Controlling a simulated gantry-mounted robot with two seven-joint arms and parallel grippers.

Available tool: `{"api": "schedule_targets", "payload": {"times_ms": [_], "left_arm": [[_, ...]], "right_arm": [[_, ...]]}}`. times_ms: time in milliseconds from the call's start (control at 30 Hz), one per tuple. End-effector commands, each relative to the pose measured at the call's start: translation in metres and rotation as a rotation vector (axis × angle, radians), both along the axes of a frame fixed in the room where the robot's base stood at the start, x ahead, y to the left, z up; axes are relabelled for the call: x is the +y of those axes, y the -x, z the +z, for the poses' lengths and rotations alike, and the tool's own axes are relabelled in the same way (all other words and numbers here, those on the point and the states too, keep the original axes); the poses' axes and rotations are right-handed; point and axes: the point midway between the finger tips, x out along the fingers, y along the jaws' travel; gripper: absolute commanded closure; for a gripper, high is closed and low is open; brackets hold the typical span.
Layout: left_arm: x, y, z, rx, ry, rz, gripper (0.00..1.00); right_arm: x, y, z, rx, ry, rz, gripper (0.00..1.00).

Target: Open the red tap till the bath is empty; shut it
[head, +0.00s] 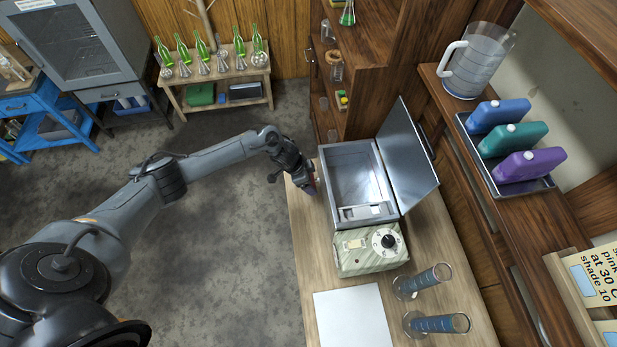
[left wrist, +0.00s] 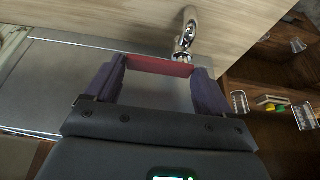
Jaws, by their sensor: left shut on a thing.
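The bath (head: 329,182) is a metal tank on the wooden bench, with its lid (head: 409,160) standing open on the right. Its inside looks pale and shiny; I cannot tell how much liquid is in it. My left gripper (head: 311,184) is low at the bath's left side. In the left wrist view the gripper (left wrist: 160,80) is shut on the red tap's handle (left wrist: 160,66), a flat red bar between the two fingers. The chrome spout (left wrist: 188,30) curves just beyond the handle. The bath's grey side wall (left wrist: 75,80) fills the left. My right gripper is out of view.
A control box (head: 371,250) with a dial stands in front of the bath. Two cylinders of blue liquid (head: 423,281) and a white sheet (head: 352,318) are nearer. A jug (head: 474,62) and coloured bottles (head: 515,140) stand on the right shelf. The floor left is clear.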

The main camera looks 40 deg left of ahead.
Motion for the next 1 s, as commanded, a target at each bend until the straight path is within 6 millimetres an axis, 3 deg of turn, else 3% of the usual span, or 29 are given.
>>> {"api": "schedule_targets", "payload": {"times_ms": [67, 100, 200, 567, 1000], "left_arm": [[0.000, 0.000, 0.000, -0.001, 0.002, 0.003, 0.48], [0.000, -0.001, 0.000, -0.001, 0.002, 0.003, 0.11], [0.000, -0.001, 0.000, -0.001, 0.002, 0.002, 0.00], [0.003, 0.002, 0.008, -0.002, 0.001, 0.000, 0.00], [0.020, 0.023, 0.072, -0.002, 0.000, -0.001, 0.00]], "right_arm": [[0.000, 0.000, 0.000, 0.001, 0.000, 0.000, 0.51], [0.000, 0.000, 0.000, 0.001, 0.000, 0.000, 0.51], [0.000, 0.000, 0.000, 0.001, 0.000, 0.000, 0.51], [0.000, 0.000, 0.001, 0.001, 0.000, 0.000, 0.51], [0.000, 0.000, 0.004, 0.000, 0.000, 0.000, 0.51]]}}
